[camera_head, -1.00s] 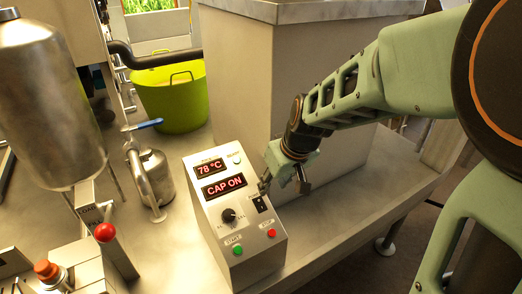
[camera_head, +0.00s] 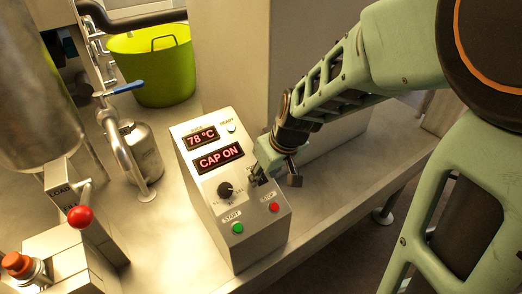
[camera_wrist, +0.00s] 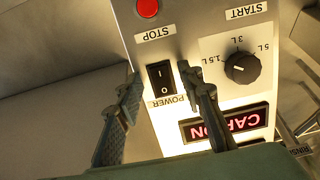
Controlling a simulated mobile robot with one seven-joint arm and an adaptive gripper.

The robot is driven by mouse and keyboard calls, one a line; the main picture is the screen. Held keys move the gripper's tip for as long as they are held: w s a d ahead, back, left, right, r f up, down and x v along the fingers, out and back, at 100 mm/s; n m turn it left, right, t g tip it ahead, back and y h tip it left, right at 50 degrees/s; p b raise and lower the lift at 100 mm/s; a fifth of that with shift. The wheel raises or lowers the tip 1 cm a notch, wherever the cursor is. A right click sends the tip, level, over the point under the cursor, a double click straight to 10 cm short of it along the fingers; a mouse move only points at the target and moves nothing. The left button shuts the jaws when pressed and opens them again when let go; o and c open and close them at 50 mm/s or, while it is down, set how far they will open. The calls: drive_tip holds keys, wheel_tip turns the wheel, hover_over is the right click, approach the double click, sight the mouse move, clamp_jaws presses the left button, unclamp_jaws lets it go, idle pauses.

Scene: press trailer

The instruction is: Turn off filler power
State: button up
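The filler's grey control box (camera_head: 262,239) stands on the metal bench with its display reading "78 °C" and "CAP ON". Its black POWER rocker switch (camera_wrist: 161,78), marked I and O, shows upside down in the wrist view. My gripper (camera_wrist: 169,86) is open, with one finger on either side of the switch in that view. Whether a finger touches the panel cannot be told. In the head view my gripper (camera_head: 268,175) is at the right edge of the box's sloped face and hides the switch.
A black dial (camera_wrist: 241,68), a red STOP button (camera_head: 274,207) and a green START button (camera_head: 237,228) are close to the switch. A steel jug-like vessel (camera_head: 142,150), a lime-green tub (camera_head: 150,70) and a red-knobbed lever (camera_head: 79,216) stand to the left.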

drive_tip(key=shift+f, duration=0.15)
clamp_jaws()
drive_tip(key=p, duration=0.1)
drive_tip(key=r+p, duration=0.1)
drive_tip(key=p, duration=0.1)
drive_tip(key=shift+a+g, duration=0.2)
drive_tip(key=shift+g, duration=0.1)
drive_tip(key=shift+w+a+f+g+h+p, duration=0.1)
drive_tip(key=shift+w+g+h+p, duration=0.1)
drive_tip(key=shift+g+h+p, duration=0.5)
drive_tip(key=shift+w+f+p, duration=0.1)
drive_tip(key=shift+p, duration=0.3)
unclamp_jaws()
